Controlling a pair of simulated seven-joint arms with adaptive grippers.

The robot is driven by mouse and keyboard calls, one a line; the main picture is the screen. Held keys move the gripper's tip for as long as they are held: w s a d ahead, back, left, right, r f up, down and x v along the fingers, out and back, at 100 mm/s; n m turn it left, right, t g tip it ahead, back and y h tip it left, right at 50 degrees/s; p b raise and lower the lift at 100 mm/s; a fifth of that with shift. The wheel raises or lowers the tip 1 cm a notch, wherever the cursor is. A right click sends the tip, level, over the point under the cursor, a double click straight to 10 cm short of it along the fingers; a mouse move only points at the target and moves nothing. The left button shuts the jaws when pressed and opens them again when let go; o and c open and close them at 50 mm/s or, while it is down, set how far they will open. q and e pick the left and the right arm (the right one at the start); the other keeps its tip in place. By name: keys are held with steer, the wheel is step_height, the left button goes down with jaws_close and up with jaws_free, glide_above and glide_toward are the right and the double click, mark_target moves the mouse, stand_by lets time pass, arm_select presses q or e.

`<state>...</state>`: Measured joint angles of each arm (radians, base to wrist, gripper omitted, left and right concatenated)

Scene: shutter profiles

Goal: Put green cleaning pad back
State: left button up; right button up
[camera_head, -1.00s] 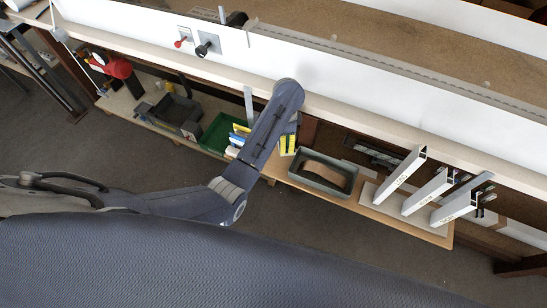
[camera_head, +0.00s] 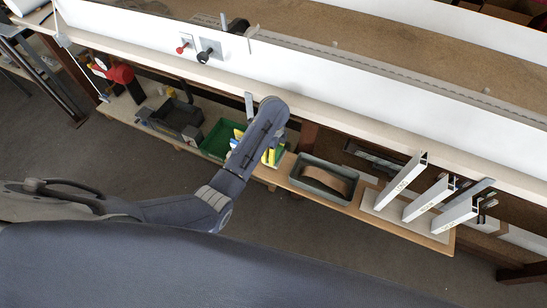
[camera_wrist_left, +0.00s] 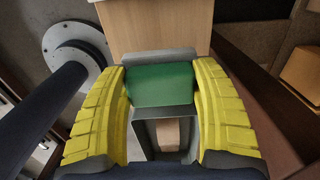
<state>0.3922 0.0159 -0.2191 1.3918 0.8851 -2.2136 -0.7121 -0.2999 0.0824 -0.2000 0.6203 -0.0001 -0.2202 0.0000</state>
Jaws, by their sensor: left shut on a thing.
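The green cleaning pad (camera_wrist_left: 162,86) is a small green block between the yellow-padded fingers of my left gripper (camera_head: 270,157) in the left wrist view. The fingers are shut on it from both sides. A grey open frame or box shows around and below the pad in that view; I cannot tell whether the pad touches it. In the head view my forearm hides the pad, and only part of the yellow fingers shows, left of the grey bin (camera_head: 301,178). My right gripper is not in view.
The low shelf also holds a green bin (camera_head: 214,139), a dark bin (camera_head: 181,118) and a red-and-black tool (camera_head: 120,74). White labelled profiles (camera_head: 401,181) stand at the right. A long white ledge (camera_head: 330,72) runs above the shelf. Open floor lies in front.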

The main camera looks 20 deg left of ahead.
arm_select(q)
steer(key=shift+f, duration=1.9)
steer(key=shift+f, duration=0.15)
steer(key=o, duration=1.2)
steer(key=shift+o, duration=0.2)
step_height(320, 180, up, 12)
steer(key=shift+r, duration=0.15)
